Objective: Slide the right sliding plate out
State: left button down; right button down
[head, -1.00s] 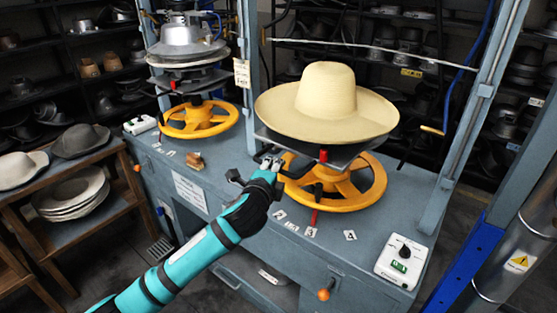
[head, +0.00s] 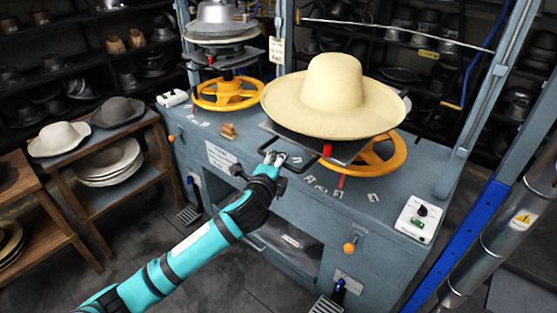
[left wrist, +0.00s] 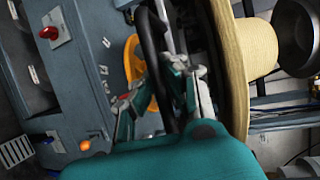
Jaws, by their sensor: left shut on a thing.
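The right sliding plate (head: 350,152) is a flat dark metal plate that juts forward over the press table's front part. A wide-brimmed cream straw hat (head: 333,85) sits on it and covers most of it. A black bar handle (head: 303,168) sticks out of its front. My left gripper (head: 272,160) is shut on this handle at its left part. In the left wrist view the fingers (left wrist: 165,92) close around the dark handle (left wrist: 152,45), with the hat brim (left wrist: 232,70) close beside them. My right gripper is not in view.
A yellow handwheel (head: 385,158) is partly hidden behind the plate. A second press with a yellow wheel (head: 230,95) stands to the left. A control box (head: 419,220) is at the table's right. Hats lie on a wooden rack (head: 150,130) at left.

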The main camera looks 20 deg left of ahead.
pick_arm(q)
jog(key=shift+s+f, duration=0.1)
jog(key=shift+f, duration=0.3)
jog(key=c, duration=1.7)
grip_release()
jog(key=o, duration=0.4)
jog(key=shift+s+a+r, duration=0.15)
jog(key=shift+s+r, duration=0.1)
jog(key=shift+r, duration=0.05)
jog(key=shift+c, duration=0.2)
jog(key=shift+w, duration=0.1)
jog(key=s+r, duration=0.2)
jog(key=s, duration=1)
jog(key=shift+d, duration=0.3)
jog(key=shift+w+r, duration=0.1)
